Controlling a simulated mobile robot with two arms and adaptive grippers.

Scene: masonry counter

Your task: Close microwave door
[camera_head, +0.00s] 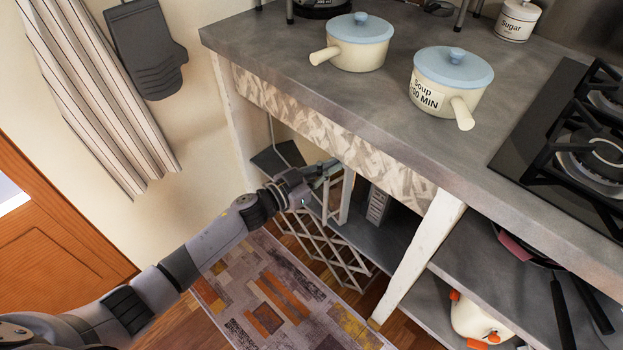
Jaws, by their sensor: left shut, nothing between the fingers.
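The microwave sits in the shadowed space under the counter; its grey control panel (377,206) with buttons shows, and most of its body is hidden by the counter. A pale upright frame (346,197), which looks like the microwave door standing open, juts out to the left of the panel. My left gripper (326,171) is shut and empty. It is at the upper left of this frame, just under the counter's front edge; I cannot tell whether it touches the frame. My right gripper is out of view.
A white lattice rack (322,249) stands below my left gripper. The stone counter (270,50) overhangs the space, carrying two cream pots (358,52) and a gas hob (575,140). A white post (421,262) bounds the space on the right. A patterned rug (268,295) covers the floor.

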